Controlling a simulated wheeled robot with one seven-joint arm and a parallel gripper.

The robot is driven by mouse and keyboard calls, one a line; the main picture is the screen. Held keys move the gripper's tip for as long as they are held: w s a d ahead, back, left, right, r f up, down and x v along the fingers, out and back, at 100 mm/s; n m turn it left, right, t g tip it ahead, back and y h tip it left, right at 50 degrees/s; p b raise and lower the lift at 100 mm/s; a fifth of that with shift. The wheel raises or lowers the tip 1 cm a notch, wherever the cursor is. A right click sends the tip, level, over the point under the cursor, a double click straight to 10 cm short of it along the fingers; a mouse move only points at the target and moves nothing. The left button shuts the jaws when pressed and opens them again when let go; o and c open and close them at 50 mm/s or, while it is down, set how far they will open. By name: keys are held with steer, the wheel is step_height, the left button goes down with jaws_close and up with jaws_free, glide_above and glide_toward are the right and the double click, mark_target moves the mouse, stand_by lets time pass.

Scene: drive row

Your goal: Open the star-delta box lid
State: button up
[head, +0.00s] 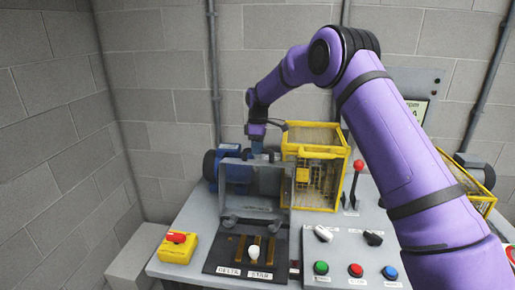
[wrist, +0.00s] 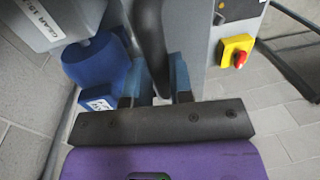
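The star-delta box (head: 220,256) has a black base with DELTA and STAR labels and a white knob (head: 254,252) in plain sight. Its grey lid (head: 291,187) stands raised, roughly upright, at the back of the base. My gripper (head: 257,149) is at the lid's top edge, pointing down. In the wrist view, its two blue fingers (wrist: 156,82) are apart, with a dark bar (wrist: 150,35) running down between them. A light gap shows beside the bar. In the head view, the fingertips are too small to show contact with the lid.
A blue motor (head: 209,165) is behind the lid at left, and a yellow cage (head: 318,142) close at right. A yellow box with a red knob (head: 177,240) is at front left. A red-topped lever (head: 356,182) and several buttons (head: 355,270) are at right.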

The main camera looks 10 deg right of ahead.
mark_target(255, 164)
jaws_close()
steer(key=shift+t, duration=0.6)
steer(key=s, duration=0.1)
steer(key=s+a+r, duration=0.1)
steer(key=s, duration=0.2)
steer(key=shift+s+a+r, duration=0.15)
steer(key=shift+a+r, duration=0.1)
steer(key=shift+r, duration=0.05)
steer(key=shift+s+a, duration=0.2)
steer(key=shift+s, duration=0.3)
steer(key=o, duration=0.6)
jaws_free()
steer(key=shift+o, duration=0.2)
steer(key=shift+r, duration=0.1)
step_height(255, 164, up, 11)
steer(key=shift+w, duration=0.2)
